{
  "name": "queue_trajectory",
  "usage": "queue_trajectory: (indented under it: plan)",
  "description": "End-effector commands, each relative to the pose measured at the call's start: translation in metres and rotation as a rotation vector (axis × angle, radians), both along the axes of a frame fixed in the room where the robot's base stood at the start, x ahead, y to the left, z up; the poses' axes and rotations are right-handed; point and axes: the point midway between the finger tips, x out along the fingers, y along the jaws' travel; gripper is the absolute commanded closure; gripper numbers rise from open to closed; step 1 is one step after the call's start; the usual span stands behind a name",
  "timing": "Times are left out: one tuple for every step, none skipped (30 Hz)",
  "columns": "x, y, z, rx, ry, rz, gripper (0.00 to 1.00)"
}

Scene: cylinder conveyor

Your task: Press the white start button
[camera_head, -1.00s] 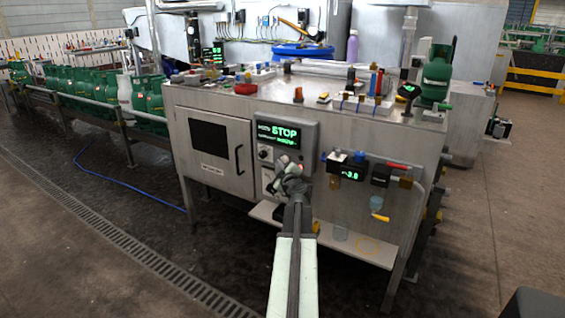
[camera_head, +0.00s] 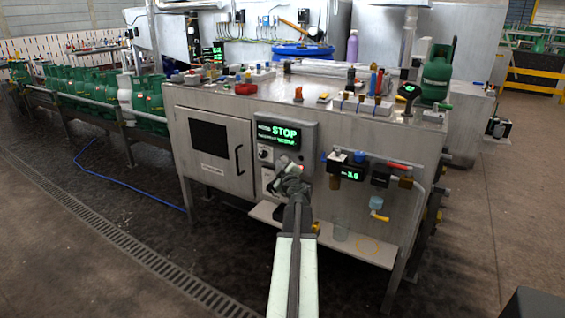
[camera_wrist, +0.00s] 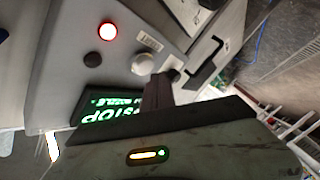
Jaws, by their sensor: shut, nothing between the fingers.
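The white start button (camera_wrist: 142,64) is a round white dome on the grey control panel (camera_wrist: 62,75) in the wrist view, beside a red lit button (camera_wrist: 108,31) and a black button (camera_wrist: 92,59). In the head view my gripper (camera_head: 284,172) covers part of the panel below the display.
A cabinet door with a black handle (camera_head: 239,159) is left of the panel. Valves and a green-digit gauge (camera_head: 352,173) stick out at right. A shelf (camera_head: 265,211) juts out below. Green gas cylinders (camera_head: 90,88) line the conveyor at far left.

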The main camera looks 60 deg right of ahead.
Motion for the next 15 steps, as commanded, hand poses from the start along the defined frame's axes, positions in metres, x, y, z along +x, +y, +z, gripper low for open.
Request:
queue_trajectory:
  plan:
    - [0.0,0.0,0.0,0.0,0.0,0.0,1.0]
    - [0.0,0.0,0.0,0.0,0.0,0.0,1.0]
    - [0.0,0.0,0.0,0.0,0.0,0.0,1.0]
    - [0.0001,0.0001,0.0001,0.0,0.0,0.0,1.0]
    - [0.0001,-0.0001,0.0,0.0,0.0,0.0,1.0]
    - [0.0001,-0.0007,0.0,0.0,0.0,0.0,1.0]
    - [0.0001,-0.0014,0.0001,0.0,0.0,0.0,1.0]
    - [0.0001,-0.0024,0.0001,0.0,0.0,0.0,1.0]
    - [0.0003,-0.004,0.0001,0.0,0.0,0.0,1.0]
    - [0.0002,-0.0054,0.0001,0.0,0.0,0.0,1.0]
    - [0.0002,-0.0066,0.0002,0.0,0.0,0.0,1.0]
    - [0.0001,-0.008,0.0002,0.0,0.0,0.0,1.0]
    - [0.0002,-0.0087,0.0003,0.0,0.0,0.0,1.0]
    - [0.0001,-0.0089,0.0002,0.0,0.0,0.0,1.0]
    - [0.0001,-0.0089,0.0002,0.0,0.0,0.0,1.0]
